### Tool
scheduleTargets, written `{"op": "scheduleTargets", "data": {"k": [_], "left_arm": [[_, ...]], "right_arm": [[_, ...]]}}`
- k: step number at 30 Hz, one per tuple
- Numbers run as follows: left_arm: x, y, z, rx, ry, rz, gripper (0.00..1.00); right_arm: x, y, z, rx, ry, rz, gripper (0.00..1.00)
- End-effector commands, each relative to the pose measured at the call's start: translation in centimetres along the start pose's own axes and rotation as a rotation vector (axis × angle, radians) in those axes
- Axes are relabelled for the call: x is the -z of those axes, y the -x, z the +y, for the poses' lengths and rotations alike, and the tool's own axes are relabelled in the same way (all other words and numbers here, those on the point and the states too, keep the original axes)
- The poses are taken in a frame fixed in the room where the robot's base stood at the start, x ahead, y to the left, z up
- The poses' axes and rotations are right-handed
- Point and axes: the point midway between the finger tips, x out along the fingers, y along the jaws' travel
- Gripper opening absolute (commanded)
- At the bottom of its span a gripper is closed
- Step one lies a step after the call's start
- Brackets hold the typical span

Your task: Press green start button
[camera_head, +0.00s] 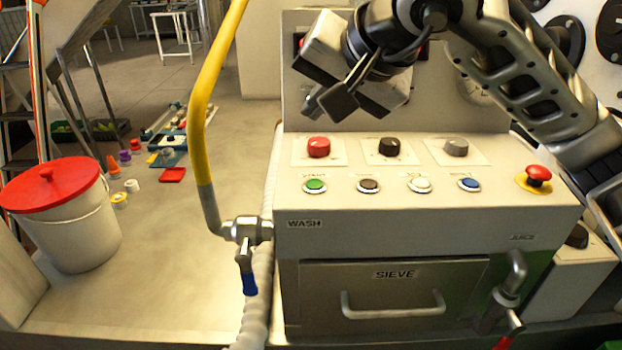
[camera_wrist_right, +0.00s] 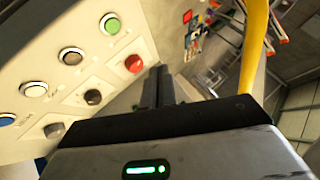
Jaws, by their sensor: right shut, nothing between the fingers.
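The green start button (camera_head: 314,186) is the leftmost in the row of round buttons on the press's sloping control panel. It also shows at the top of the right wrist view (camera_wrist_right: 110,23). My right gripper (camera_head: 323,104) is shut and empty. It hangs above the upper left part of the panel, up and behind the red knob (camera_head: 318,147), apart from the green button. In the right wrist view its closed fingers (camera_wrist_right: 158,75) point past the red knob (camera_wrist_right: 134,63). My left gripper is not in view.
A black button (camera_head: 368,186), white button (camera_head: 419,185) and blue button (camera_head: 469,184) continue the row, with a red emergency stop (camera_head: 538,175) at its right. A yellow hose (camera_head: 207,90) rises left of the press. A white bucket (camera_head: 75,235) stands on the floor.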

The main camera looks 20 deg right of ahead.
Motion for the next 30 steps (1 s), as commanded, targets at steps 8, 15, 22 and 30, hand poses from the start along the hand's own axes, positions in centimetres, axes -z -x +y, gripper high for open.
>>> {"op": "scheduleTargets", "data": {"k": [8,15,22,30], "left_arm": [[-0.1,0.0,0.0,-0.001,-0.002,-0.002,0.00],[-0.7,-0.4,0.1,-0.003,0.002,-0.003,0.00],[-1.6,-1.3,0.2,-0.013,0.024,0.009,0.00],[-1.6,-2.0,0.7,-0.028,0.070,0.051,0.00]], "right_arm": [[0.3,0.2,0.1,-0.007,0.009,0.016,0.00],[-0.2,-0.5,0.6,-0.007,0.007,0.013,0.00],[-1.8,-2.8,2.2,-0.007,0.006,0.012,0.00],[-3.6,-5.3,4.0,-0.005,0.006,0.014,0.00]]}}
